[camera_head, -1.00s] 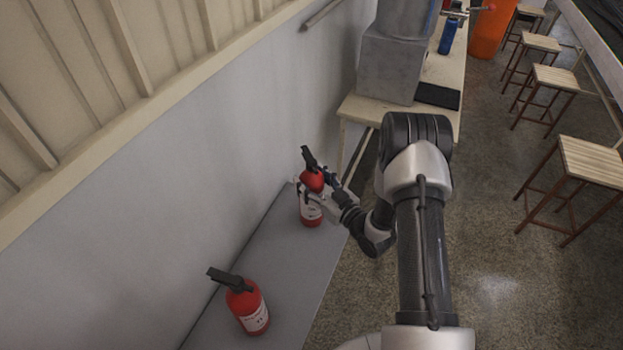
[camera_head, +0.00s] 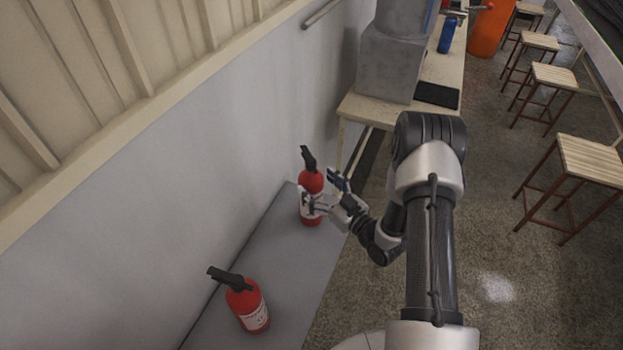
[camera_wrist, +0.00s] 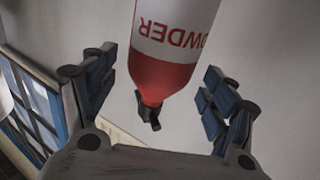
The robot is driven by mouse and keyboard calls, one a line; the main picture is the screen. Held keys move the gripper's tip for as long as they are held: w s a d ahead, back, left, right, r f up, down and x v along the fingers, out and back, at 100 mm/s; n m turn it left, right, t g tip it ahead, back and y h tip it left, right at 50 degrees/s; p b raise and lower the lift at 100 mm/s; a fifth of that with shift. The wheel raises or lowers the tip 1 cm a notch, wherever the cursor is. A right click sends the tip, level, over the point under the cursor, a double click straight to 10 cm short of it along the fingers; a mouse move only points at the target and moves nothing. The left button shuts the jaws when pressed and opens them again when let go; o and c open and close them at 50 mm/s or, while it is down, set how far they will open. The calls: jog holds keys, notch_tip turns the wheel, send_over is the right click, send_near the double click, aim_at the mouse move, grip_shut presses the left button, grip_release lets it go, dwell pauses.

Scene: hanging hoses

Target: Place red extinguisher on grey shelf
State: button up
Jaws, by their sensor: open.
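A red extinguisher (camera_head: 311,182) with a black handle and a white label stands upright at the far end of the grey shelf (camera_head: 285,262). A second red extinguisher (camera_head: 246,304) stands on the shelf nearer to me. My gripper (camera_head: 318,202) is open just to the right of the far extinguisher. In the wrist view the fingers of my gripper (camera_wrist: 158,95) are spread apart on both sides, with the red extinguisher (camera_wrist: 172,50) ahead between them and its label reading "POWDER". No finger visibly presses on it there.
A pale table (camera_head: 400,118) with grey boxes (camera_head: 388,66) and a dark flat item (camera_head: 437,95) stands beyond the shelf. Several wooden stools (camera_head: 590,160) stand at right. A grey wall runs along the shelf's left. The shelf between the extinguishers is bare.

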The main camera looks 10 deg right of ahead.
jog(key=v, duration=0.8)
jog(key=w+d+r+n+g+h, duration=0.2)
jog(key=w+d+r+g+h, duration=0.15)
jog(key=w+r, duration=0.25)
jog(key=s+d+r+m+g+h, duration=0.1)
jog(key=s+r+m+g+h, duration=0.35)
jog(key=r, duration=0.75)
jog(key=s+a+r+m+g, duration=0.1)
jog(key=s+a+r, duration=0.1)
jog(key=s, duration=0.7)
jog(key=s+a+r+m+g, duration=0.1)
jog(key=s+a+r, duration=0.2)
jog(key=s, duration=0.6)
jog(key=s+a+r+m+g, duration=0.1)
jog(key=s+a, duration=0.3)
jog(key=s, duration=0.5)
jog(key=shift+s+a+r, duration=0.25)
jog(key=shift+s+r, duration=0.1)
jog(key=shift+r, duration=0.35)
